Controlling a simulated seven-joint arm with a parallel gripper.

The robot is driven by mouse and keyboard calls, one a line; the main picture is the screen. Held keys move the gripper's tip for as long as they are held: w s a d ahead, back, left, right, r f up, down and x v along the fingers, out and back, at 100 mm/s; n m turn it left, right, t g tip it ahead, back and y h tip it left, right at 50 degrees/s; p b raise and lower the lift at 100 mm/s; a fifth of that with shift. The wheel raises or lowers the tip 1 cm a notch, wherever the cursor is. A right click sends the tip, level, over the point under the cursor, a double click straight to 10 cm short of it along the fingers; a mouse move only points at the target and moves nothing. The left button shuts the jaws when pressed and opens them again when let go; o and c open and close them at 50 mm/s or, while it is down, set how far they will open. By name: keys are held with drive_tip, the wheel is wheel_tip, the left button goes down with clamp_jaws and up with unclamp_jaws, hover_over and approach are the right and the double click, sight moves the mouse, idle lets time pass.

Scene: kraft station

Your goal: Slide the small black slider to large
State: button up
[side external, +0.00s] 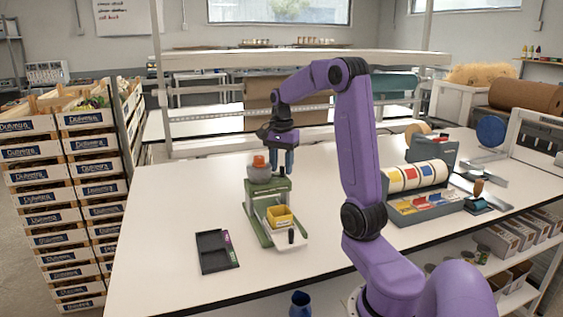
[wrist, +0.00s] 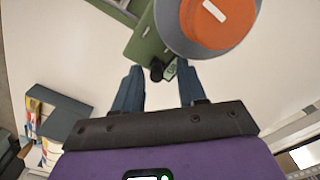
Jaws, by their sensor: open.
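A green bench machine (side external: 282,186) with an orange-topped grey cup (side external: 258,170) stands on the white table. In the wrist view the orange cap (wrist: 208,20) and the green body (wrist: 128,42) fill the top. A small black knob (wrist: 157,72), likely the slider, projects from the green body beside a small green label whose writing I cannot read. My gripper (wrist: 159,88) is open and empty, its two blue fingers apart, with the knob between and just beyond them in the picture. In the side view my gripper (side external: 283,162) hangs near the machine's upper end; the slider is not discernible there.
A yellow tray (side external: 280,216) and another black knob (side external: 291,236) are at the machine's front. A black flat tray (side external: 215,252) lies at left. A grey dispenser with coloured rolls (side external: 418,178) stands at right.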

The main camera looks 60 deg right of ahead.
sight(281, 166)
wheel_tip(281, 166, up, 17)
drive_tip(key=shift+r, duration=0.2)
idle(0.5)
idle(0.5)
drive_tip(key=a+f+n, duration=0.5)
drive_tip(key=a+n, duration=0.2)
drive_tip(key=a, duration=0.5)
drive_tip(key=a+f+n, duration=0.5)
drive_tip(key=a+n, duration=0.2)
drive_tip(key=a, duration=0.5)
drive_tip(key=s+a+f+n, duration=0.5)
drive_tip(key=s+n, duration=0.3)
drive_tip(key=s, duration=0.2)
drive_tip(key=s+a+f+n, duration=0.5)
drive_tip(key=s+f+n, duration=0.2)
drive_tip(key=s, duration=0.3)
drive_tip(key=shift+s+n, duration=0.35)
drive_tip(key=shift+n, duration=0.45)
